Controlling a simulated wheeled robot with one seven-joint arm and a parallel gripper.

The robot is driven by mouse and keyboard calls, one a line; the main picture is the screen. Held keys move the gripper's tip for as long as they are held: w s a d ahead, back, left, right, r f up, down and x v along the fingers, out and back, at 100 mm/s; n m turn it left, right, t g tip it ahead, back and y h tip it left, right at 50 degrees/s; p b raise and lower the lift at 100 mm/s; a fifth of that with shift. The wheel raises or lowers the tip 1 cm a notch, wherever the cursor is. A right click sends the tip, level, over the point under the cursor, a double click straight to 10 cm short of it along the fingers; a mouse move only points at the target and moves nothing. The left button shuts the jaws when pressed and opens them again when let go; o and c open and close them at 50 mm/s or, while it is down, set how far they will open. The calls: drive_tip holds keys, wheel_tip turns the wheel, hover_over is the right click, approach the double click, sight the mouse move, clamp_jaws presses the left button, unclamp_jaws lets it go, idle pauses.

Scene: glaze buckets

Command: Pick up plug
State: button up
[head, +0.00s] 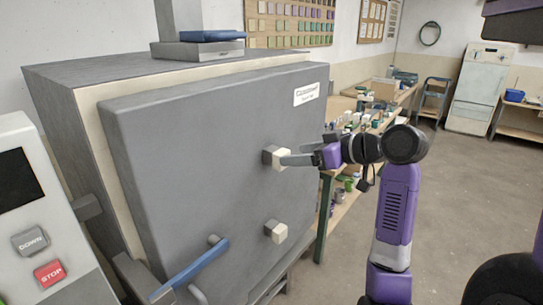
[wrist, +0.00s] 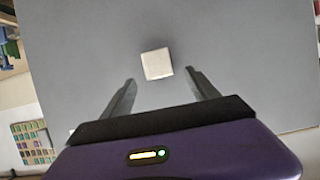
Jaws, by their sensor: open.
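The upper plug (head: 281,159) is a cream block sticking out of the grey kiln door (head: 210,120). A second, like plug (head: 276,231) sits lower on the same door. My gripper (head: 284,160) is at the upper plug in the head view, with its fingers reaching toward it from the right. In the wrist view a plug (wrist: 157,64) shows as a pale square just beyond and between the tips of my gripper (wrist: 160,82). The fingers are open, one on each side, and seem not to touch it. The exact gap in depth cannot be told.
A blue-handled lever (head: 188,271) sticks out low on the door. A control panel (head: 45,225) with DOWN and STOP buttons stands at left. A workbench (head: 345,195) crowded with pots is behind my arm. The floor at right is open.

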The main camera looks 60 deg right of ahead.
sight(277, 157)
drive_tip(key=shift+p+x, duration=0.85)
drive_tip(key=shift+x, duration=3.05)
drive_tip(key=shift+s+d+f, duration=0.1)
clamp_jaws()
drive_tip(key=shift+b, duration=0.45)
drive_tip(key=s+a+b, duration=0.2)
drive_tip(key=s+a, duration=0.2)
drive_tip(key=s, duration=1.3)
drive_tip(key=shift+s+a, duration=0.15)
drive_tip(key=shift+s, duration=0.1)
drive_tip(key=s+a+p, duration=0.2)
drive_tip(key=s+p, duration=0.1)
drive_tip(key=s, duration=0.5)
drive_tip(key=shift+s, duration=0.15)
